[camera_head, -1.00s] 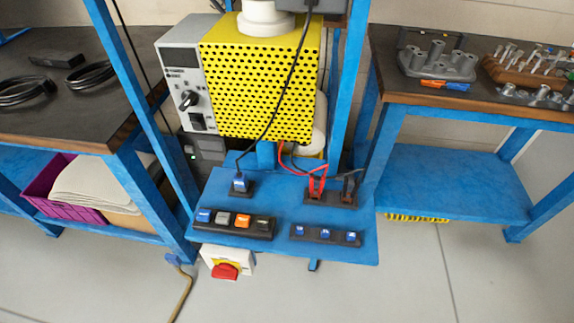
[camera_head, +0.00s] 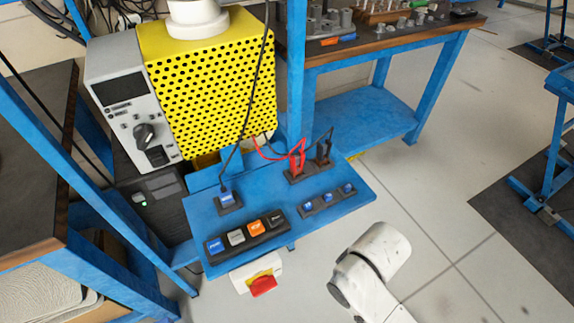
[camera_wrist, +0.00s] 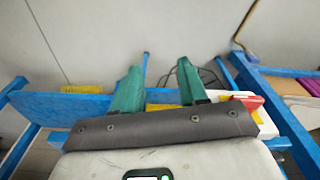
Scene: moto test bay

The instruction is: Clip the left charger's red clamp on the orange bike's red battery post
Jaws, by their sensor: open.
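A red clamp (camera_head: 297,158) stands upright in a dark holder on a blue shelf (camera_head: 342,203), with a red cable running from it to the left. A black clamp (camera_head: 323,152) stands beside it. Which charger they belong to cannot be told for certain. No orange bike or battery post is visible. In the wrist view my gripper (camera_wrist: 159,66) is open, with two green fingers apart and nothing between them. Its fingers are out of the head view, where only my white arm shows at the lower right, apart from the clamps.
A yellow perforated unit (camera_head: 212,85) with a grey dial panel (camera_head: 130,107) stands behind the shelf. The shelf bears a row of coloured buttons (camera_head: 247,235) and a red switch (camera_head: 263,286) below its front. A tool bench (camera_head: 395,42) stands behind right. Floor at right is mostly clear.

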